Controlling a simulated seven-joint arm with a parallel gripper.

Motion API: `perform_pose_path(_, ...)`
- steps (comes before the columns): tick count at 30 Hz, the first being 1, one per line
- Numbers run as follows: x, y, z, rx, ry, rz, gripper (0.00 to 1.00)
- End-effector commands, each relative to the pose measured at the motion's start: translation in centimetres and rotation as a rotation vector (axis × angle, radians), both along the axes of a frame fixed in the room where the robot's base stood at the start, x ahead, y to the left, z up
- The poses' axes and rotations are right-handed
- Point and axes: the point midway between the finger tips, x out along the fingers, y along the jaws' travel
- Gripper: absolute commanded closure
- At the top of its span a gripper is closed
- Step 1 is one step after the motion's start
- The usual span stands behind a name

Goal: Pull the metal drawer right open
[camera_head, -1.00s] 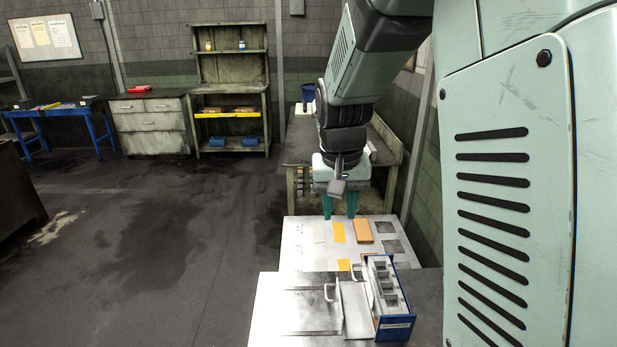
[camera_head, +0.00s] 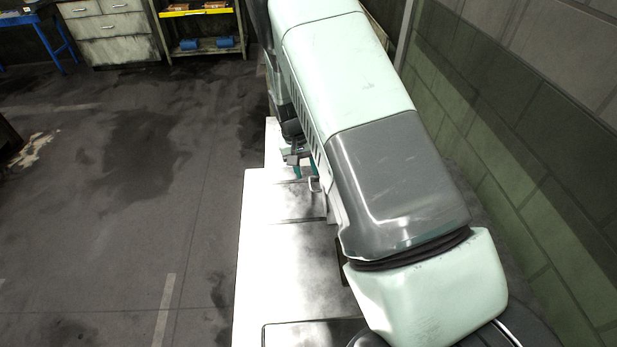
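My gripper (camera_head: 304,172) shows only in part at the left edge of my arm, over the far part of the white worktop. Bits of its teal fingers show, but the gap between them is not clear. A pale, curved drawer handle (camera_head: 314,184) stands just in front of the fingers, close to them in the picture. I cannot tell whether they touch. The drawer and its blue housing are almost wholly hidden behind my arm, so how far the drawer is out cannot be seen.
The white worktop (camera_head: 265,270) is bare along its left side, with a flat grey plate (camera_head: 296,202) near the handle. Open floor (camera_head: 140,190) lies to the left. A brick wall (camera_head: 540,130) runs along the right. Cabinets (camera_head: 112,32) stand at the back.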

Motion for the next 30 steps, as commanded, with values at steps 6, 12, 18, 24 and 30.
perform_pose_path(6, 0.0, -0.5, -3.2, 0.000, 0.001, 0.000, 0.65)
perform_pose_path(12, 0.0, -0.7, -4.1, 0.000, 0.000, 0.000, 0.65)
perform_pose_path(18, 0.0, -0.7, -4.1, 0.001, 0.000, 0.000, 0.65)
perform_pose_path(24, 0.0, -0.7, -4.1, 0.000, 0.000, 0.000, 0.91)
perform_pose_path(30, 0.0, -0.7, -4.1, 0.000, 0.000, 0.000, 1.00)
